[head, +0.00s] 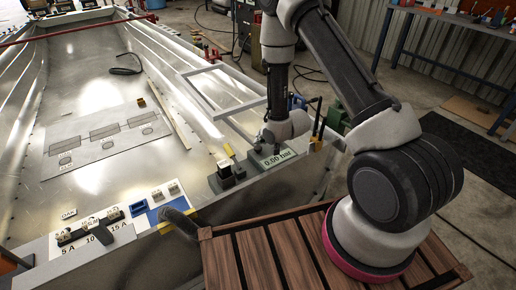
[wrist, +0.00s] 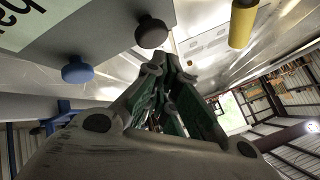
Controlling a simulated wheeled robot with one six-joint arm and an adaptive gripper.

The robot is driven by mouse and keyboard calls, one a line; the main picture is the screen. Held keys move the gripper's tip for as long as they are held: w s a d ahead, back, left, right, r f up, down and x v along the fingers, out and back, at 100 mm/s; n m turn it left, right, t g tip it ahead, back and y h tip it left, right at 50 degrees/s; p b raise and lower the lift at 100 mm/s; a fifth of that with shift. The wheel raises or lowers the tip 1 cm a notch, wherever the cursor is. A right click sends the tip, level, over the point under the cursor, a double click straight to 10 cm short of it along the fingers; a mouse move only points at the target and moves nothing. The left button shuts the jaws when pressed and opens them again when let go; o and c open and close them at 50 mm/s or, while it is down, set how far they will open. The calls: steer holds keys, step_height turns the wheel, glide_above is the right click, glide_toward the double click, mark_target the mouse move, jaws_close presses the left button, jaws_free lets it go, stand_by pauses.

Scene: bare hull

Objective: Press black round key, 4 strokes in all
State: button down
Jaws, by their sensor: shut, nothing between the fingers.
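The black round key (wrist: 151,32) shows in the wrist view as a dark mushroom-shaped knob on a grey panel (wrist: 115,45). A blue round key (wrist: 78,69) is to its left on the same panel. My gripper (wrist: 168,62) is shut and empty, its tips just below and right of the black key in the picture. I cannot tell whether they touch it. In the head view my arm reaches down to a box with a display (head: 280,158) reading 0.00 bar; the black key cannot be made out there.
A yellow cylinder (wrist: 242,25) stands right of the black key in the wrist view. In the head view, a switch panel (head: 110,226) marked 5 A, 10 A and 15 A is at the lower left. A slatted wooden platform (head: 235,262) is in front. The hull floor (head: 95,90) is mostly open.

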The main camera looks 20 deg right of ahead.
steer(key=shift+f, duration=0.1)
steer(key=shift+f, duration=0.3)
steer(key=shift+f, duration=0.85)
stand_by(1.2)
steer(key=shift+r, duration=1.3)
steer(key=shift+r, duration=2.5)
